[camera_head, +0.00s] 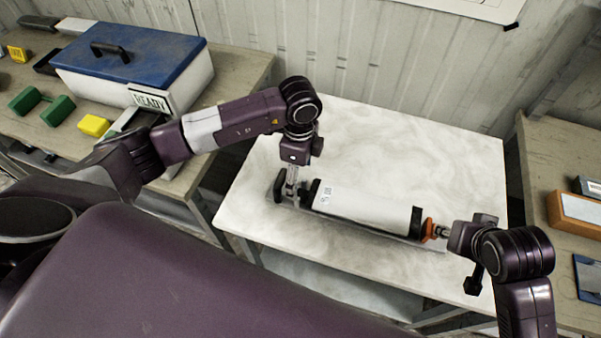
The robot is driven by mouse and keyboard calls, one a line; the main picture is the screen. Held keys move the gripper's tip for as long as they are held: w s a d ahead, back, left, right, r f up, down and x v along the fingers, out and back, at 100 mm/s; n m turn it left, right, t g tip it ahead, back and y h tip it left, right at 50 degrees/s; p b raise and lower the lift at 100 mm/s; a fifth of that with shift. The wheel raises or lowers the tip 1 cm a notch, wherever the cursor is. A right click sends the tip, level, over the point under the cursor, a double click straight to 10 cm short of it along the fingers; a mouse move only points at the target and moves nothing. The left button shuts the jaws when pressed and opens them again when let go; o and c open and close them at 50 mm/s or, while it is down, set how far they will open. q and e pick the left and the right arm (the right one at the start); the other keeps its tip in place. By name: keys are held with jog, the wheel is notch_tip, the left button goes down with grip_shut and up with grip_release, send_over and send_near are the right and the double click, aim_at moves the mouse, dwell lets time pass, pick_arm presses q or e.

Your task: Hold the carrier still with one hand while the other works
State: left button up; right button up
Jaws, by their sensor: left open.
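My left gripper (290,192) points down at the carrier's left end, beside a dark upright end piece (279,187). Its jaws are open; whether they touch the carrier I cannot tell. My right gripper (444,232) points left at an orange piece (429,229) by the liner's right end. Its fingers are small and partly hidden, so their hold on that piece is unclear.
The white table (400,140) is clear behind the liner. On the left bench stand a blue-lidded box (132,55) with a READY sign (152,100), green blocks (58,110) and a yellow block (93,125). An orange-sided box (578,210) sits on the right bench.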

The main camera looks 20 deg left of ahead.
aim_at(300, 193)
pick_arm(q)
notch_tip(300, 193, down, 7)
jog(key=shift+r, duration=0.15)
jog(key=shift+c, duration=0.4)
jog(key=c, duration=1.7)
